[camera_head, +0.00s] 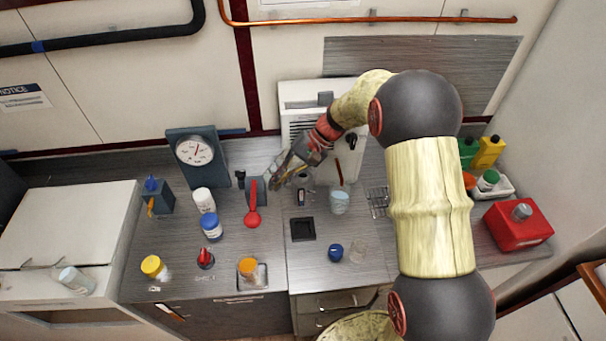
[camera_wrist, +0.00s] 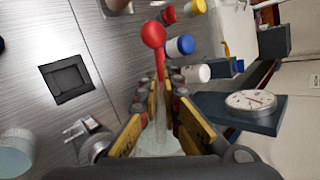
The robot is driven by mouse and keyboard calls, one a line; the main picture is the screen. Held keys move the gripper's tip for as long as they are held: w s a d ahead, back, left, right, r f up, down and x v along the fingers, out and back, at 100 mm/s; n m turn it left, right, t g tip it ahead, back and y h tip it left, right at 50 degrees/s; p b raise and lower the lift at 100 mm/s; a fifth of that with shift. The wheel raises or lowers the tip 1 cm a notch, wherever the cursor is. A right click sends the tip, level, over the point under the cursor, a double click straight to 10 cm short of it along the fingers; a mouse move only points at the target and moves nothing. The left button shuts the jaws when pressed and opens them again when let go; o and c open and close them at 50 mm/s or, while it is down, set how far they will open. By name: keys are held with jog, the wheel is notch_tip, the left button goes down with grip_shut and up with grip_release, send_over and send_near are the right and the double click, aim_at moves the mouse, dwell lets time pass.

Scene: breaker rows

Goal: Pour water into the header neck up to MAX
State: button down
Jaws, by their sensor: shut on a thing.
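My gripper (camera_head: 283,172) reaches down from the right over the counter, near a red ball-ended lever (camera_head: 252,217). In the wrist view its fingers (camera_wrist: 160,112) are closed around a pale, see-through vessel (camera_wrist: 158,148), mostly hidden by the fingers and palm. I cannot tell its tilt or water level. The lever's red ball (camera_wrist: 153,35) shows beyond the fingertips. A small grey upright fitting (camera_head: 301,197) stands just right of the gripper, and in the wrist view it is at lower left (camera_wrist: 92,143). I cannot tell whether it is the header neck, and no MAX mark is readable.
A pale blue cup (camera_head: 340,203), a black square pad (camera_head: 302,229) and a wire rack (camera_head: 378,202) are to the right. A dial gauge (camera_head: 195,151), white bottle (camera_head: 204,200) and blue-lidded jar (camera_head: 212,228) stand left. A white louvred unit (camera_head: 300,95) is behind.

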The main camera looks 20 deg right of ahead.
jog(key=shift+d+r+y+b, duration=0.1)
jog(key=shift+d+y+b, duration=0.1)
jog(key=shift+y+b, duration=1.3)
dwell(2.6)
jog(key=shift+w+d+r+y+p, duration=0.15)
jog(key=shift+r+y, duration=0.15)
jog(key=shift+y, duration=0.25)
jog(key=shift+s+d+r+y+p, duration=0.15)
jog(key=shift+r+y, duration=0.15)
jog(key=shift+y, duration=0.25)
dwell(1.9)
jog(key=shift+w+d+r+y, duration=0.1)
jog(key=shift+r+y, duration=0.2)
jog(key=shift+r, duration=0.35)
